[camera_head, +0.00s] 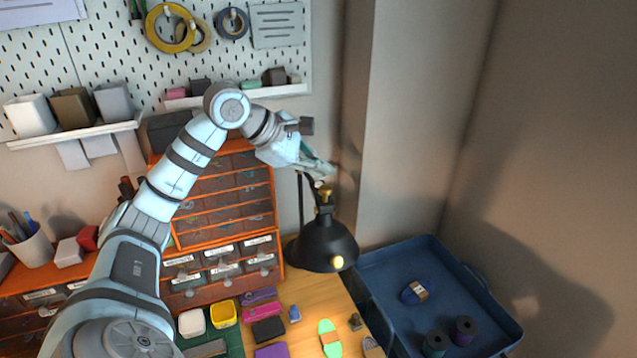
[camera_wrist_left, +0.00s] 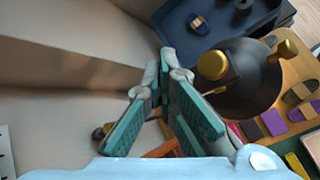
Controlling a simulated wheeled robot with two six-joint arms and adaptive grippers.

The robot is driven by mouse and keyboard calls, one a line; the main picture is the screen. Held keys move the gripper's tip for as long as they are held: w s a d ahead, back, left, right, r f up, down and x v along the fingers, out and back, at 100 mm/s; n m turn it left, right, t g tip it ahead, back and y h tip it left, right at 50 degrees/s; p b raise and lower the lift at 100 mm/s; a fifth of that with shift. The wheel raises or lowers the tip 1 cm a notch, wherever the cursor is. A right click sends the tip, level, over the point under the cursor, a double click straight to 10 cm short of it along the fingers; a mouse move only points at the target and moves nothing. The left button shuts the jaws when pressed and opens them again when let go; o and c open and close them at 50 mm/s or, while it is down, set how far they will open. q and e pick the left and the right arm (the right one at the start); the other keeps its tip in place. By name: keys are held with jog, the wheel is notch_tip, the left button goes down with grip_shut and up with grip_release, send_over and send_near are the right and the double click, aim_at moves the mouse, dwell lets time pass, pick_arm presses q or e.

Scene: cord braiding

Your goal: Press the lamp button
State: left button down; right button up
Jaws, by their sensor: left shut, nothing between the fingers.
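The black desk lamp (camera_head: 322,243) has a domed shade with a gold knob (camera_head: 325,193) on top and a small pale-gold knob (camera_head: 337,263) on its lower front side. In the left wrist view the dark shade (camera_wrist_left: 245,88) is right of the fingers, with the top gold knob (camera_wrist_left: 212,65) nearest them and the second gold knob (camera_wrist_left: 283,50) farther right. I cannot tell which knob is the button. My left gripper (camera_head: 326,170) is just above the top knob, shut and empty; its teal fingers (camera_wrist_left: 163,62) meet near the tips. Contact with the lamp is not clear. My right gripper is not in view.
An orange drawer cabinet (camera_head: 224,196) stands behind my left arm. A blue tray (camera_head: 405,262) with spools is right of the lamp. Small coloured items, including a green one (camera_head: 329,338), lie on the wooden desk below. A pegboard shelf (camera_head: 240,95) is behind.

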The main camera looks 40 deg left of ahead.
pick_arm(q)
jog(key=shift+w, duration=0.1)
jog(key=shift+f, duration=0.15)
dwell(0.6)
jog(key=shift+f+b, duration=0.3)
jog(key=shift+f+b, duration=0.3)
jog(key=shift+f, duration=0.1)
dwell(0.4)
dwell(0.4)
jog(key=shift+r+p, duration=0.85)
